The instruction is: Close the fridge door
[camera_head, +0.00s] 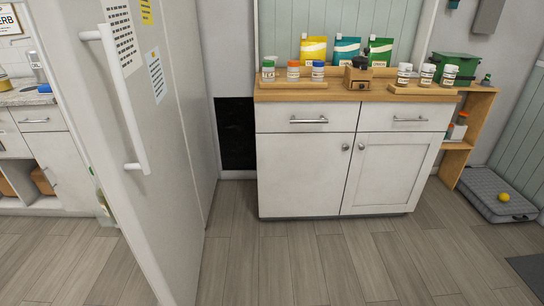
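The white fridge door (165,190) stands large at the left of the head view, with its broad outer face turned toward me. A long white bar handle (122,100) runs down it near its left edge. Paper sheets are stuck on its upper part. Past its left edge a small part of something pale and greenish (98,196) shows, perhaps in the door's inner side. The door looks swung open, but the fridge's inside is hidden, so how wide I cannot tell. My gripper is not in view.
A white cabinet (300,172) with a wooden top stands at the back middle, holding jars and pouches. The wood floor (330,265) ahead is clear.

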